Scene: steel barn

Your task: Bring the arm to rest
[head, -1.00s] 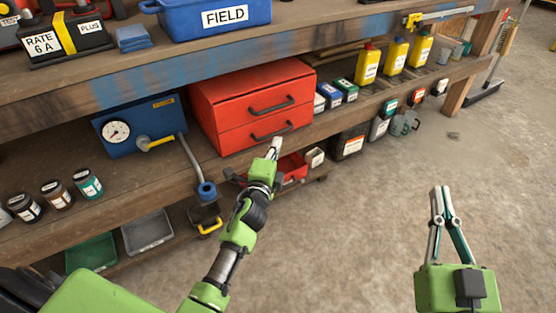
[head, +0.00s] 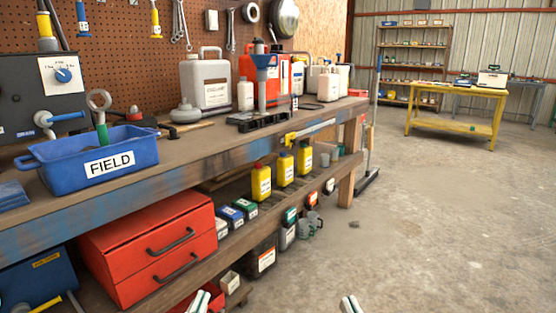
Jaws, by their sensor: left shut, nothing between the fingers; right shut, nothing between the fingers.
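Only the tips of my grippers show, at the bottom edge of the head view. The fingertips of my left gripper (head: 199,301) are together and empty, in front of the lower shelf near the red drawer box. The fingertips of my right gripper (head: 350,305) are close together and empty, over the bare concrete floor. The rest of both arms is out of the picture below.
A long wooden workbench (head: 150,205) runs along the left, with a blue FIELD bin (head: 70,165) on top. A red drawer box (head: 130,245) and yellow bottles (head: 261,182) stand below. A yellow table (head: 455,127) stands far back. The floor at right is clear.

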